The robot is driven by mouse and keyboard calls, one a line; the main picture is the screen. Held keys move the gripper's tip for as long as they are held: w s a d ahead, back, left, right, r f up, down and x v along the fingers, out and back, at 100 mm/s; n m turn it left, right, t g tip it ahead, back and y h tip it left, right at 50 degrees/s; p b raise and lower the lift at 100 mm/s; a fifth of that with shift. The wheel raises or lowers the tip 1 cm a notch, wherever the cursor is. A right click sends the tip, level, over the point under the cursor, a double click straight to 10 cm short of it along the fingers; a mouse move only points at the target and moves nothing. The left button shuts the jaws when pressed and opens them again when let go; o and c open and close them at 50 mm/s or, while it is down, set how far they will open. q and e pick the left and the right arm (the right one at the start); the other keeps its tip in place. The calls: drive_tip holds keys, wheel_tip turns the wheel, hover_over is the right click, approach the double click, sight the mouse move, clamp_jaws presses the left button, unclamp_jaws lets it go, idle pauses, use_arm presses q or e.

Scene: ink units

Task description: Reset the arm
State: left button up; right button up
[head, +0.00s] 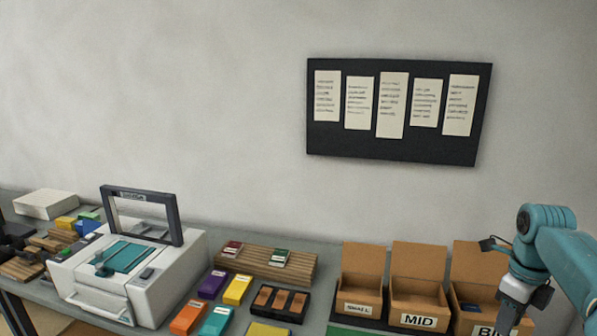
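My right arm is teal and comes in from the right edge. Its gripper (508,318) points down in front of the rightmost cardboard box (472,268), whose label is partly covered and starts with "BI". The fingertips are at or beyond the lower edge, so I cannot tell whether they are open or whether they hold anything. My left gripper is not in view.
Boxes labelled small (362,280) and MID (418,290) stand open beside the rightmost one. A white machine (185,275) with a raised lid stands at left. Coloured blocks, including a purple one (212,284), and a wooden rack (262,265) lie between. A black board (400,146) hangs on the wall.

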drive_tip(key=s+a+f+n+g+y, duration=0.1)
drive_tip(key=s+a+f+n+g, duration=0.15)
drive_tip(key=a+f, duration=0.6)
drive_tip(key=s+a+f+n+g+y, duration=0.1)
drive_tip(key=s+a+f+n, duration=0.3)
drive_tip(key=f, duration=0.7)
drive_tip(key=s+a+f+n+g+y, duration=0.1)
drive_tip(key=s+a+f+n+g, duration=0.15)
drive_tip(key=a+f, duration=0.6)
drive_tip(key=s+a+f+n+t, duration=0.3)
drive_tip(key=s+a+f+n, duration=0.1)
drive_tip(key=n, duration=0.5)
drive_tip(key=s+a+f+n+t+y, duration=0.1)
drive_tip(key=s+a+f+n+t, duration=0.2)
drive_tip(key=s+a+f+n, duration=0.2)
drive_tip(key=s+a+n, duration=0.1)
drive_tip(key=s+n, duration=0.2)
drive_tip(key=n, duration=0.2)
drive_tip(key=shift+s+f+n, duration=0.25)
drive_tip(key=shift+s+n, duration=0.05)
drive_tip(key=shift+s, duration=0.1)
